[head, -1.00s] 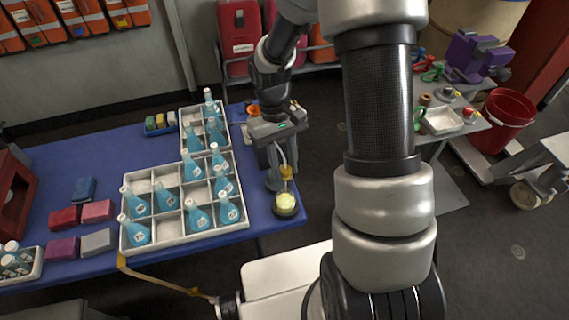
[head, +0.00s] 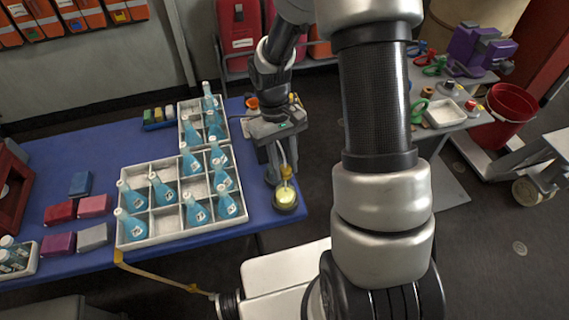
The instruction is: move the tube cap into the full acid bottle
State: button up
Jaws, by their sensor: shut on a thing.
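The tube cap (head: 286,173) is a small orange-yellow piece with a pale tube running up from it. My gripper (head: 284,166) is shut on it, near the right end of the blue table. The full acid bottle (head: 286,195) has a round body with pale yellow liquid and stands on a dark round base at the table's right edge. The cap is directly above the bottle, at its neck. I cannot tell whether it is inside the neck or just over it. My gripper's fingers are partly hidden and small in this view.
A white divided tray (head: 130,243) with several blue bottles stands left of the acid bottle on the blue table (head: 60,160). Coloured blocks (head: 60,211) lie further left. A grey side table (head: 458,140) and a red bucket (head: 503,117) are at the right.

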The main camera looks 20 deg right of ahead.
jog(key=shift+f, duration=0.15)
jog(key=shift+f+b, duration=1.6)
jog(key=shift+f, duration=0.55)
jog(key=o, duration=1.6)
jog(key=shift+c, duration=0.2)
jog(key=shift+r, duration=0.1)
jog(key=shift+r+p, duration=2.1)
jog(key=shift+r, duration=0.6)
